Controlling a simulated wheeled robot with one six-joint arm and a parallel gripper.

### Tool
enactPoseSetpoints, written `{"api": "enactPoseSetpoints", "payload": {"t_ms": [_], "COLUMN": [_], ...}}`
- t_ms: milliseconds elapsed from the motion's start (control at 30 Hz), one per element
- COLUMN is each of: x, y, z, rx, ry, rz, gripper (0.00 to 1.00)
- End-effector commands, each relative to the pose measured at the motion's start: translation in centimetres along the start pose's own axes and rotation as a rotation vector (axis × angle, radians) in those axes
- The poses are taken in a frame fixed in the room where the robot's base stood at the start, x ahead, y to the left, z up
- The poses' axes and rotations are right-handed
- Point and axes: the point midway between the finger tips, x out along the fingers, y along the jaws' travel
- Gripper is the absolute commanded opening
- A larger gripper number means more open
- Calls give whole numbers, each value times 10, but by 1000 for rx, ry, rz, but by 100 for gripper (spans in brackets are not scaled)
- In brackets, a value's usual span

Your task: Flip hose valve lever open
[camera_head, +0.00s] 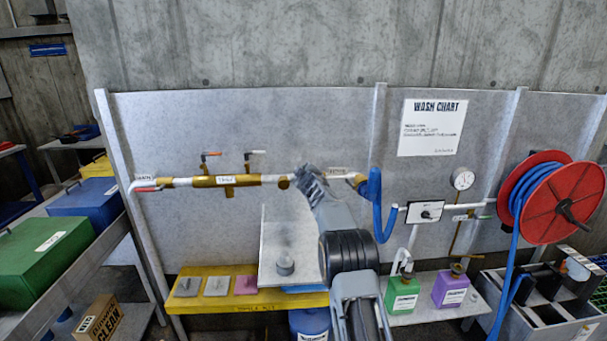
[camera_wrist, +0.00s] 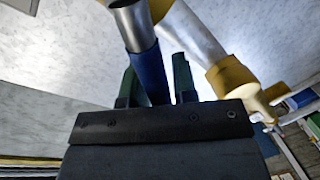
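The hose valve lever, a silver bar with a blue sleeve (camera_wrist: 148,70), shows in the wrist view. It runs down between the two dark green fingers of my gripper (camera_wrist: 154,80). The fingers stand apart on either side of the sleeve, with a small gap at the right finger; contact is not clear. In the camera_head view my gripper (camera_head: 309,181) is at the pipe near the small "HOSE" label (camera_head: 338,173) and hides the lever. The brass fitting (camera_wrist: 232,80) of the pipe (camera_wrist: 196,32) lies to the right in the wrist view.
Two other valve levers (camera_head: 211,154) (camera_head: 254,152) stand on the brass manifold (camera_head: 227,181) to the left. A blue hose (camera_head: 375,195) hangs right of my gripper, and a red hose reel (camera_head: 563,203) is at far right. A yellow shelf (camera_head: 238,300) lies below.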

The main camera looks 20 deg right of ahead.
Motion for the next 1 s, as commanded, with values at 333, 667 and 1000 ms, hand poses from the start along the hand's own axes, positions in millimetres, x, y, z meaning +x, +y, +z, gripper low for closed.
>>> {"api": "enactPoseSetpoints", "payload": {"t_ms": [333,667,1000], "x": [0,-15,-72], "y": [0,-1,-2], "z": [-2,2,1], "rx": [0,2,1], "ry": [5,5,5], "rz": [0,4,3], "gripper": [44,44,44]}}
